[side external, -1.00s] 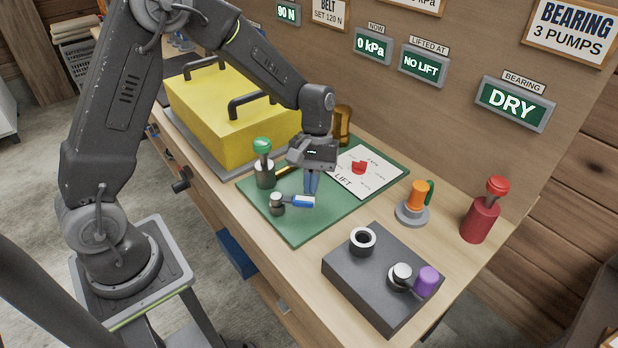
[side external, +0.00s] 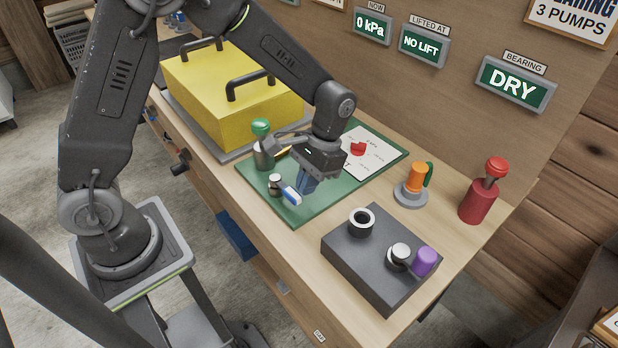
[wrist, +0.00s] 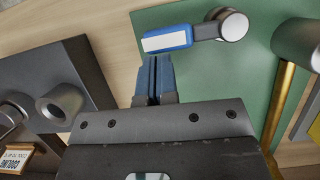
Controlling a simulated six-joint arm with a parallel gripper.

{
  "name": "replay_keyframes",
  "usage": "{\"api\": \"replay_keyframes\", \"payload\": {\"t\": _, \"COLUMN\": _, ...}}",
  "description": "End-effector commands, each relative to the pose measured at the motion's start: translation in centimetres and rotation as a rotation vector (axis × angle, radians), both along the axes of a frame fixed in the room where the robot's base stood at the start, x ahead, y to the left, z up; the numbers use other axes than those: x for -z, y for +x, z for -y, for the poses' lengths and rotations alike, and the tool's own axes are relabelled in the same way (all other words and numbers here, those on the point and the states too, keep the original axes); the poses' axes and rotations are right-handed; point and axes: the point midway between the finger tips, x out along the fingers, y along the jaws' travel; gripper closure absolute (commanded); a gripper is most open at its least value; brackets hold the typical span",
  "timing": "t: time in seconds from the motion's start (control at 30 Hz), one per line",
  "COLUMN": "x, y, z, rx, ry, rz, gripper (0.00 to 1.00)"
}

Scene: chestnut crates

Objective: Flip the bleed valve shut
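The bleed valve appears to be the small lever with a round silver pivot (side external: 275,185) and a blue handle with a white stripe (side external: 290,194), on the green board (side external: 310,212). Its handle points toward the board's front edge, down and right in the side view. In the wrist view the blue handle (wrist: 167,39) extends left from the pivot (wrist: 232,25). My gripper (side external: 303,190) is low beside the handle, with its blue fingers together and nothing visible between them. In the wrist view the fingertips (wrist: 153,60) are at the handle's side, touching or nearly so.
A green-knobbed pump (side external: 262,145) with a brass pipe stands behind the lever, near the yellow box (side external: 240,113). A white dial card with a red pointer (side external: 357,148) lies right of my gripper. A dark block (side external: 365,270) stands in front right. Displays read 0 kPa, NO LIFT and DRY.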

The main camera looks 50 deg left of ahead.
Motion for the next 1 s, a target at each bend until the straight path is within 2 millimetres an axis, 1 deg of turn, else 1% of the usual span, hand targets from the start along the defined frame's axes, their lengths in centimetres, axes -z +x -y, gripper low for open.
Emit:
{"api": "replay_keyframes", "payload": {"t": 0.2, "x": 0.1, "y": -0.3, "z": 0.1, "rx": 0.027, "ry": 0.001, "rz": -0.001, "gripper": 1.00}}
{"api": "replay_keyframes", "payload": {"t": 0.67, "x": 0.1, "y": -0.2, "z": 0.0, "rx": 0.028, "ry": 0.001, "rz": -0.003, "gripper": 1.00}}
{"api": "replay_keyframes", "payload": {"t": 0.77, "x": 0.1, "y": 0.4, "z": 0.1, "rx": 0.027, "ry": 0.001, "rz": -0.001, "gripper": 1.00}}
{"api": "replay_keyframes", "payload": {"t": 0.83, "x": 0.1, "y": 1.3, "z": 0.1, "rx": 0.027, "ry": 0.001, "rz": 0.000, "gripper": 1.00}}
{"api": "replay_keyframes", "payload": {"t": 1.0, "x": 0.1, "y": 4.3, "z": 0.0, "rx": 0.028, "ry": 0.000, "rz": 0.002, "gripper": 1.00}}
